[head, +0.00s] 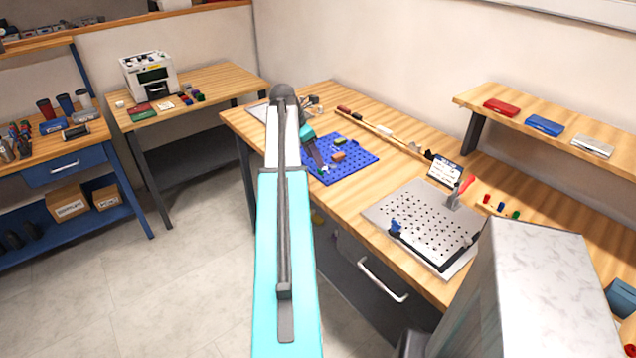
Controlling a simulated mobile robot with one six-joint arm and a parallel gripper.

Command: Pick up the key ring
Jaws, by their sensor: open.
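I cannot make out the key ring for certain in the head view. Several small pieces lie on a blue perforated board (362,165) on the long workbench, among them a green one (340,141) and an orange one (339,156). My gripper (318,167) is over the left part of this board, pointing down, and is open. It is small and partly hidden behind my arm, and I see nothing held in it. My arm also hides the board's left edge and part of the bench behind it.
A grey perforated plate (408,208) with a red-handled clamp (461,190) is on the bench to the right. A raised shelf (560,133) holds red, blue and grey cases. A white machine (148,76) stands on the left table. The floor at left is clear.

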